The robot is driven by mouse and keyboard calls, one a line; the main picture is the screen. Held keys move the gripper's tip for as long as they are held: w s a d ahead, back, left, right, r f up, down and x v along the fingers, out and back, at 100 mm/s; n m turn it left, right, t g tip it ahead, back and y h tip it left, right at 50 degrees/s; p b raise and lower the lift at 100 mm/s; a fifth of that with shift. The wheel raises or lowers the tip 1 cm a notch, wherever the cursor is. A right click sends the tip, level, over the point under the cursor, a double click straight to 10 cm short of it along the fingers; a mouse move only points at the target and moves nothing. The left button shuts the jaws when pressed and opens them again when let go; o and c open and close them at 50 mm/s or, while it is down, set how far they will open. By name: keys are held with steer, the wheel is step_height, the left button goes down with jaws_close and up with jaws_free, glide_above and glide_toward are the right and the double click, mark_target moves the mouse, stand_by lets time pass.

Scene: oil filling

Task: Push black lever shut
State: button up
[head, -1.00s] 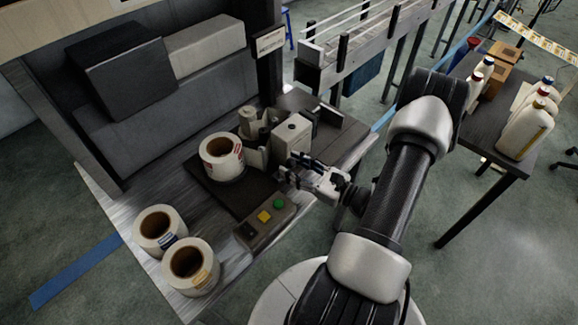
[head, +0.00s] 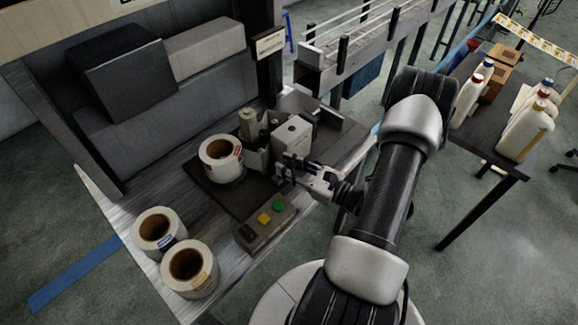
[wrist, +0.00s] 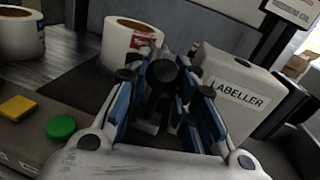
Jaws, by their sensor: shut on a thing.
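My gripper (head: 287,171) is at the front of the labeller (head: 291,137), a white box on the workbench. In the wrist view my gripper's blue-padded fingers (wrist: 168,95) are closed around a dark part that looks like the black lever (wrist: 161,76). The fingers hide much of the lever, so its exact angle cannot be told. The labeller (wrist: 235,88) with its printed name stands just right of the fingers. A label roll (wrist: 131,40) is mounted to their left.
A control box with a green button (head: 279,205) and a yellow button (head: 264,218) sits close in front of my gripper. Two loose label rolls (head: 158,231) stand at the bench's front left. A side table (head: 497,140) with bottles is at right.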

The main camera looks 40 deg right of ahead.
jaws_close()
steer(key=shift+w+r+g+p, duration=0.45)
steer(key=shift+g+p, duration=0.05)
steer(key=shift+p, duration=0.75)
steer(key=shift+w+a+r+g+h+p, duration=0.1)
steer(key=shift+w+r+g+h+p, duration=0.15)
steer(key=shift+w+g+p, duration=0.65)
steer(key=w+g+p, duration=0.1)
steer(key=p, duration=0.2)
steer(key=shift+g, duration=0.3)
steer(key=shift+w+f+m+g+h+p, duration=0.15)
steer(key=shift+w+m+g+h+p, duration=0.25)
steer(key=shift+w+g+p, duration=0.3)
